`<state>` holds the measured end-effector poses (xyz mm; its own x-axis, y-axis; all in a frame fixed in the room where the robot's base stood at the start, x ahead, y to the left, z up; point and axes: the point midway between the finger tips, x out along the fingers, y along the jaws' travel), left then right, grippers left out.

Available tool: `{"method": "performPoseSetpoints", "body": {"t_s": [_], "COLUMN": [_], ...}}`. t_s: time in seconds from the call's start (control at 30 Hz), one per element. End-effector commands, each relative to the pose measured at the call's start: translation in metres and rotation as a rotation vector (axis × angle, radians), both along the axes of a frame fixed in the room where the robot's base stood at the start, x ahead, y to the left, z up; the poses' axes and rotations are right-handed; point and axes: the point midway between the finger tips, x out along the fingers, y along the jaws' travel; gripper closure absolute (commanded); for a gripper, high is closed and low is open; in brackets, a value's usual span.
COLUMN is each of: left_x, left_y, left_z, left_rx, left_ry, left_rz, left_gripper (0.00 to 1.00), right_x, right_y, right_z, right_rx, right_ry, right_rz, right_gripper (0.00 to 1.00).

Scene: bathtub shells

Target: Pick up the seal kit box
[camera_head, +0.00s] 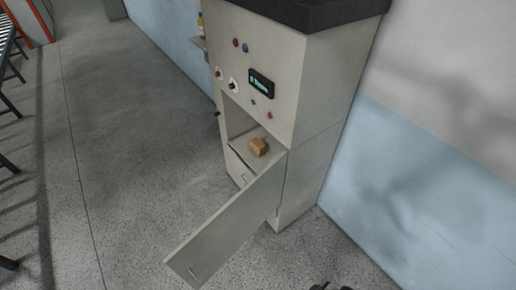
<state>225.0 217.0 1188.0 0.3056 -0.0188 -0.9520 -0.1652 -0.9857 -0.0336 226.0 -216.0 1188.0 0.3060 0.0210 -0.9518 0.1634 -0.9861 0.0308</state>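A small brown box (258,146), which looks like the seal kit box, sits in the open compartment of a grey cabinet (318,90). It lies near the front edge of the compartment floor, and nothing touches it. The compartment's door (228,226) hangs open toward the front left. At the bottom edge a small dark part of a gripper (332,287) shows, far below the box. I cannot tell which gripper it is or whether it is open.
The cabinet front has knobs, coloured buttons and a small display (261,83). A dark top (310,8) overhangs it. A blue and white wall (430,150) stands to the right. Open concrete floor (140,130) lies left. A roller conveyor (8,50) stands at the far left edge.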

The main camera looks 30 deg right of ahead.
Motion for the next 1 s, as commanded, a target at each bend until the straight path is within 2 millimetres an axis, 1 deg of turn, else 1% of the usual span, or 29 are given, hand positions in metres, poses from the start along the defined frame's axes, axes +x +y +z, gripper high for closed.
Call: {"method": "performPoseSetpoints", "body": {"t_s": [0.37,1.0], "left_x": [0.0,0.0002], "left_y": [0.0,0.0001], "left_z": [0.0,0.0001], "left_rx": [0.0,0.0], "left_ry": [0.0,0.0], "left_rz": [0.0,0.0], "left_gripper": [0.63,0.02], "right_x": [0.0002,0.0002], "right_y": [0.0004,-0.0025], "right_z": [0.0001,-0.0001], "right_rx": [0.001,-0.009], "right_ry": [0.0,0.0], "right_rz": [-0.001,0.005], "right_gripper": [1.0,1.0]}}
